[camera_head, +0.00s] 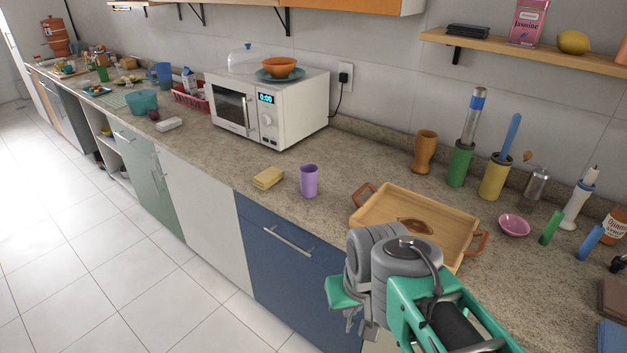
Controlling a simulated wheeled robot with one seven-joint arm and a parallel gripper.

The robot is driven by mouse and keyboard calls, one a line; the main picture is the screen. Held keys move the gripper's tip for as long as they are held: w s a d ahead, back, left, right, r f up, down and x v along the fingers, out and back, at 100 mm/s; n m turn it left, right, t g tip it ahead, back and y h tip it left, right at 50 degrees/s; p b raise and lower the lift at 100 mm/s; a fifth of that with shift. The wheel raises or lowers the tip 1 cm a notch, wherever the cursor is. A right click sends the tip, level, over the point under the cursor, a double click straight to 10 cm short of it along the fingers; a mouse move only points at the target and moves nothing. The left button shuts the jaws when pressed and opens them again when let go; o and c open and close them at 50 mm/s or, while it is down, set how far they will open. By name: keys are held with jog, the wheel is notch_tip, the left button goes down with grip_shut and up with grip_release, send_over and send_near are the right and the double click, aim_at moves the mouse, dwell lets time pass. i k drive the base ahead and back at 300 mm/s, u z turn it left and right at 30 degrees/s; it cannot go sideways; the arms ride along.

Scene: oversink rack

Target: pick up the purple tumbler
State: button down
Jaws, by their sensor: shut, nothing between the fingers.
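The purple tumbler (309,181) stands upright on the speckled stone counter, near its front edge and above the blue drawer front. It is apart from the things around it. My gripper (352,322) is at the lower middle, nearer to me and to the right of the tumbler, beside the counter's front. It points down and is not touching the tumbler. Its fingers look shut and empty, and they are small and partly hidden by the wrist.
Yellow sponges (268,178) lie just left of the tumbler. A wooden tray (375,207) with handles lies to its right, partly behind my arm. A white microwave (300,112) stands behind left. Counter behind the tumbler is clear.

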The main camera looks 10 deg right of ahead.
aim_at(308, 171)
jog(key=u, duration=0.05)
jog(key=k, duration=0.5)
jog(key=u, duration=0.65)
jog(key=i, duration=1.3)
